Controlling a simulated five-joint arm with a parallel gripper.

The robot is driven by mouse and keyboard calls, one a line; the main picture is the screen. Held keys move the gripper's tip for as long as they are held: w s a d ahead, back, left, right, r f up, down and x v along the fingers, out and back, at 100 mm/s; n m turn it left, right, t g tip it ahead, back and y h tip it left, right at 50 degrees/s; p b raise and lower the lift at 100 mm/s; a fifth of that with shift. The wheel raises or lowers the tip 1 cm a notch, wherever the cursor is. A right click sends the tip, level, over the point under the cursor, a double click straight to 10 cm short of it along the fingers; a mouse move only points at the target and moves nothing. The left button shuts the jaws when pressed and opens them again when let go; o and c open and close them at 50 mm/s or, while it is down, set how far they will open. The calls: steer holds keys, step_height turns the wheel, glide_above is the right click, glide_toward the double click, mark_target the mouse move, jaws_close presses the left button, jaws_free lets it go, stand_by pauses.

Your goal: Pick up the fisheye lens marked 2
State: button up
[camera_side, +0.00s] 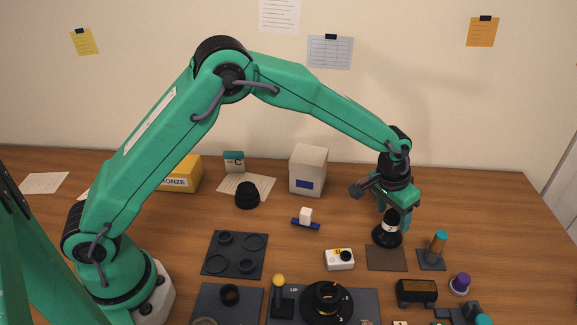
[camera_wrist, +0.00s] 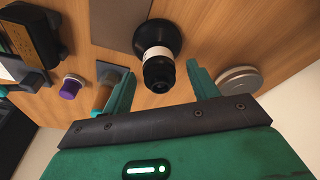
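A black lens with a white band and a wide base stands upright on the table under my gripper in the side view (camera_side: 388,236). It also shows in the wrist view (camera_wrist: 158,52). No number 2 is readable on it. My gripper (camera_side: 392,209) points down over the lens. In the wrist view my gripper (camera_wrist: 160,73) is open, with one finger on each side of the lens's narrow end. Gaps show between the lens and both fingers. Another black lens-like piece (camera_side: 247,196) stands farther left on the table.
A brown mat (camera_side: 386,259) lies just in front of the lens. A stand with an orange and teal tool (camera_side: 437,248), a purple-topped piece (camera_side: 460,284) and a black block (camera_side: 417,292) are close by on the right. A round silver-rimmed disc (camera_wrist: 240,80) lies beside one finger.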

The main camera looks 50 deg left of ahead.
jaws_close()
steer(key=shift+r, duration=0.15)
steer(key=shift+r, duration=0.55)
steer(key=r, duration=0.3)
steer(key=shift+s+d+r, duration=0.1)
steer(key=shift+s+d, duration=0.05)
steer(key=shift+d, duration=0.1)
steer(key=s+d+r, duration=0.6)
steer(key=s, duration=0.3)
steer(key=shift+d+r, duration=0.25)
steer(key=shift+d, duration=0.05)
